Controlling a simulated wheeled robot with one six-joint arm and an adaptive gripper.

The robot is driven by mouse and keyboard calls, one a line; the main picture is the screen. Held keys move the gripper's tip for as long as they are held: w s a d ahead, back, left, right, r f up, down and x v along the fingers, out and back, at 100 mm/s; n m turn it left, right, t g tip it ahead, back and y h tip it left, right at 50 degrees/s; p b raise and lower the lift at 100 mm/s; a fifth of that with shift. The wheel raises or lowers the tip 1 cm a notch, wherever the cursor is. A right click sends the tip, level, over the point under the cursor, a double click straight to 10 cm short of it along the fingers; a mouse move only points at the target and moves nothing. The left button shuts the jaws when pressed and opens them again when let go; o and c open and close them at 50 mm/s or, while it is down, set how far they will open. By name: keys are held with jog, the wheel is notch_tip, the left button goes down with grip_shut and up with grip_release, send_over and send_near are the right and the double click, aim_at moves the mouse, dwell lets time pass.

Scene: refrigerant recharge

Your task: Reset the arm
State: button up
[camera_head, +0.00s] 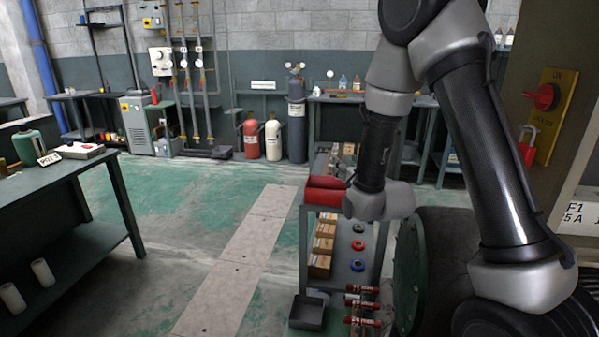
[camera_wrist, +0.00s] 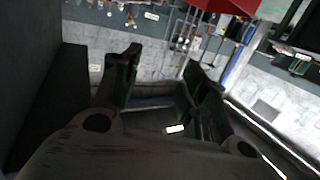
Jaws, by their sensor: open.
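My arm rises at the right of the head view, bends at the top, and its forearm comes down over a cart in the middle. A small white label (camera_wrist: 174,129) shows beyond the fingers, low in that view.
The cart (camera_head: 303,245) holds red objects (camera_head: 325,190), boxes (camera_head: 320,258) and coloured rings (camera_head: 358,245). A green workbench (camera_head: 120,195) stands left. Gas cylinders (camera_head: 273,138) stand by the back wall. A cabinet with a red switch (camera_head: 543,96) is close right. The floor left of the cart is open.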

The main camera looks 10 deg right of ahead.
jog(key=s+d+r+g+h, duration=0.1)
jog(key=s+d+r+g, duration=0.6)
jog(key=s, duration=0.4)
jog(key=s+d+r+g, duration=0.1)
jog(key=s+d+g, duration=0.2)
jog(key=s, duration=1)
jog(key=s+d+r+m+g+h, duration=0.1)
jog(key=s+d+r+g, duration=0.1)
jog(key=s, duration=1.1)
jog(key=shift+d+r+m+g+h, duration=0.3)
jog(key=shift+d+g, duration=0.1)
jog(key=shift+d, duration=0.1)
